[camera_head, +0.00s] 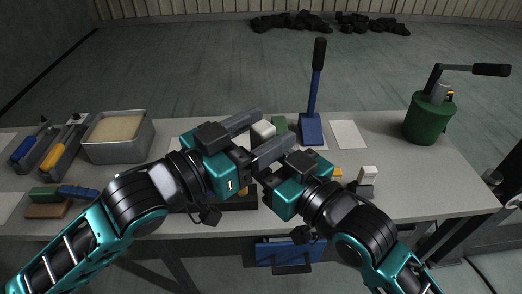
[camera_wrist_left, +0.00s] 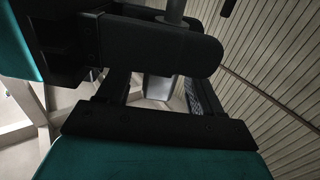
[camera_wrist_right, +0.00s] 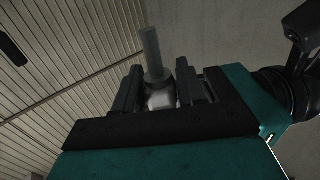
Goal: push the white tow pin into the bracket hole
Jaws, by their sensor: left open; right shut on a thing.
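My right gripper (camera_wrist_right: 157,88) is shut on a pale piece (camera_wrist_right: 160,97) with a grey round rod (camera_wrist_right: 151,48) standing out of it. I take this for the tow pin, though its white looks grey here. My left gripper (camera_head: 258,136) is open, close beside the right one over the middle of the table. In the left wrist view a grey rod (camera_wrist_left: 175,12) shows beyond a finger and a pale piece (camera_wrist_left: 158,86) shows in the gap; I cannot tell if they touch the fingers. The bracket hole cannot be made out; the arms cover much of the table's middle.
A grey bin (camera_head: 145,143) and tools stand on the left of the table. A blue block with an upright lever (camera_head: 312,125) is at the back. A white-topped block (camera_head: 368,173) stands at right, a green pot (camera_head: 427,120) farther right. Bare tabletop (camera_head: 415,180) lies between them.

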